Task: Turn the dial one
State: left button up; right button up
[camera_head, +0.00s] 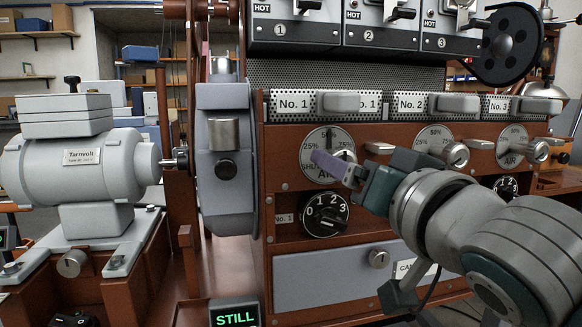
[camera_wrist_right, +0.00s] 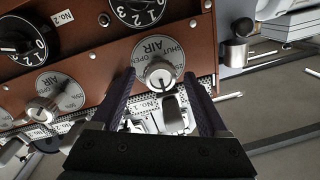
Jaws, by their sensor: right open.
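Dial one (camera_head: 325,213) is a round black knob with white numbers 0 to 3, beside a small "No.1" plate on the brown front panel. It also shows, cut off, at the top of the right wrist view (camera_wrist_right: 140,10). My right gripper (camera_head: 338,168) comes in from the right, just above dial one and in front of the first AIR gauge plate (camera_head: 318,145). In the right wrist view its two dark fingers (camera_wrist_right: 160,76) are open and apart, with the AIR plate's silver knob (camera_wrist_right: 160,75) showing between them. I cannot tell if they touch it. My left gripper is not in view.
Another black dial (camera_wrist_right: 24,45) belongs to No.2, with a second AIR knob (camera_wrist_right: 42,113) by it. A grey drawer (camera_head: 320,280) lies below dial one. A grey motor (camera_head: 80,165) and a grey round housing (camera_head: 226,150) stand to the left. A sign (camera_head: 234,317) reads STILL.

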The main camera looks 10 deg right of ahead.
jog(key=shift+w+a, duration=0.15)
jog(key=shift+w, duration=1.15)
jog(key=shift+c, duration=0.4)
grip_shut()
